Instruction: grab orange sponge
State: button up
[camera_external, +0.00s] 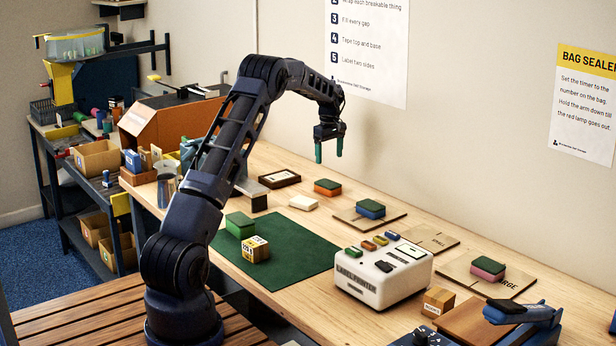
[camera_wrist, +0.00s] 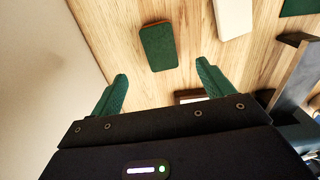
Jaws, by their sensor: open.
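The orange sponge (camera_external: 327,188) lies flat on the wooden bench near the wall, with a dark green top layer and an orange lower layer. In the wrist view the sponge (camera_wrist: 159,47) shows mostly its green top, with a thin orange edge at its far end. My gripper (camera_external: 329,151) hangs above the bench, above the sponge in the external view, with its green fingers apart and empty. In the wrist view my gripper (camera_wrist: 160,85) has its fingertips on either side below the sponge, which lies beyond them and is not touched.
A white block (camera_external: 304,202) and a dark tray (camera_external: 279,179) lie near the sponge. A blue-and-green sponge (camera_external: 370,209) and a pink-and-green sponge (camera_external: 488,268) sit on flat cardboard. A label printer (camera_external: 383,275) and a green mat (camera_external: 290,276) are nearer. The wall is close behind.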

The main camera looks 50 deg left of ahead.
aim_at(328, 183)
jog(key=f, duration=1.2)
jog(key=shift+a, duration=0.35)
jog(key=shift+c, duration=0.2)
jog(key=c, duration=1)
